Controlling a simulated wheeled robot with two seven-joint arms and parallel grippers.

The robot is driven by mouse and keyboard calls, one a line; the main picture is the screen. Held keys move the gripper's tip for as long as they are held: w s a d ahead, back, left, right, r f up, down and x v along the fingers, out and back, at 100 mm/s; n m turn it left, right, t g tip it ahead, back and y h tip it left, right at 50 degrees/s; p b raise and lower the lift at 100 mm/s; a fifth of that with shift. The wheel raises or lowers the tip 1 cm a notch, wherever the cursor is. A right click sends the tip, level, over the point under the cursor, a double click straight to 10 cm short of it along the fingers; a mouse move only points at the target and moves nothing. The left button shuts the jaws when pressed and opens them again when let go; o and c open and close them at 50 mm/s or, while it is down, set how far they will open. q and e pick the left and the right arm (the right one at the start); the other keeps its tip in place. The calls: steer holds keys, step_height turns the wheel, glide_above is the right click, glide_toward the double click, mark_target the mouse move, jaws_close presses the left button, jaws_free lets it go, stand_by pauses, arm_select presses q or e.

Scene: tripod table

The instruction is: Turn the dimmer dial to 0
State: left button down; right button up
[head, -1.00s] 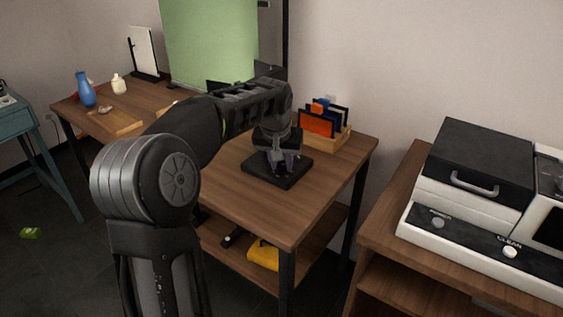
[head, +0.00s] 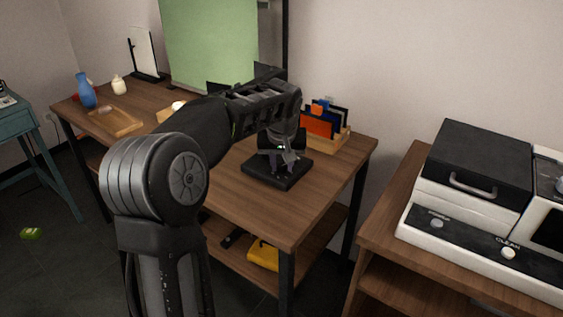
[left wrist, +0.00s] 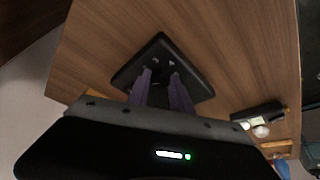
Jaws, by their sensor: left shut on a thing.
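The dimmer is a black square base (head: 268,178) on the brown wooden table, near its front right part. It also shows in the left wrist view (left wrist: 158,50) as a dark plate with small light marks. My left gripper (head: 286,158) points down over the base from above. In the left wrist view its two purplish fingers (left wrist: 160,88) reach down to the middle of the plate and are shut on the dial. The dial itself is mostly hidden by the fingers, and its setting cannot be read.
A wooden organizer (head: 336,142) with orange and dark folders stands behind the dimmer. A wooden tray (head: 117,123) and a blue vase (head: 86,92) are at the table's far left. A white and black machine (head: 476,170) stands on the right table. The tabletop in front of the dimmer is clear.

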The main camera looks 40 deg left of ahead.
arm_select(q)
steer(key=n, duration=0.2)
steer(key=n+g+y+p, duration=0.1)
steer(key=n, duration=0.1)
steer(key=shift+w+d+r, duration=0.1)
steer(key=shift+w+d, duration=0.05)
steer(key=n+g+p, duration=0.1)
steer(key=n, duration=0.2)
steer(key=shift+w+y, duration=0.1)
steer(key=shift+y, duration=0.3)
steer(key=n+g+p, duration=0.1)
steer(key=n+p, duration=0.2)
steer(key=n, duration=0.1)
steer(key=shift+w+r+n+g+p, duration=0.2)
steer(key=shift+n+g+p, duration=0.1)
steer(key=shift+g+p, duration=0.1)
steer(key=shift+w+f+n+g+p, duration=0.15)
steer(key=shift+n+g+p, duration=0.15)
steer(key=shift+n+p, duration=0.45)
steer(key=shift+s+f+n+g+p, duration=0.1)
steer(key=shift+n+g+p, duration=0.2)
steer(key=shift+n+p, duration=0.45)
steer(key=c, duration=1.1)
jaws_free()
steer(key=shift+c, duration=0.2)
steer(key=shift+r, duration=0.1)
